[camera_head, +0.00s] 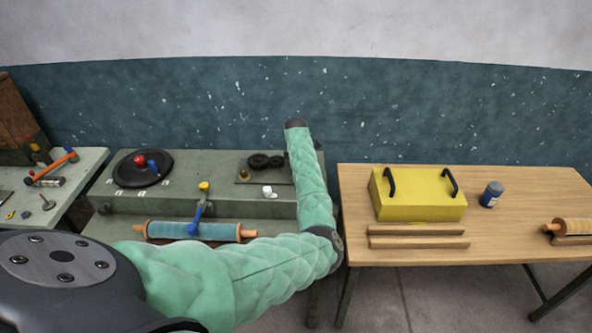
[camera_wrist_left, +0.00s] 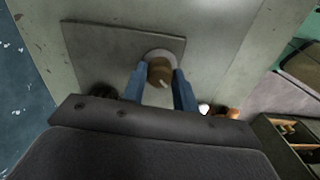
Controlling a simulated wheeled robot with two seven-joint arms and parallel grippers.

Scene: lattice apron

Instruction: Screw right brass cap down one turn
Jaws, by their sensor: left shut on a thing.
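In the left wrist view, the two blue fingers of my left gripper (camera_wrist_left: 160,85) stand on either side of a brass cap (camera_wrist_left: 160,71) and are shut on it. The cap sits on a pale round collar on a dark plate (camera_wrist_left: 105,42). In the head view my green quilted left arm covers the plate's right end, and my left gripper is hidden. Another small brass piece (camera_head: 244,175) stands at the left of the plate (camera_head: 256,181). My right gripper is in neither view.
A black looped object (camera_head: 265,160) lies at the plate's back. A white cup (camera_head: 267,190) stands in front. The grey-green bench also holds a black dish (camera_head: 128,180) and a blue roller (camera_head: 170,230). A yellow box (camera_head: 420,205) stands on the wooden table at right.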

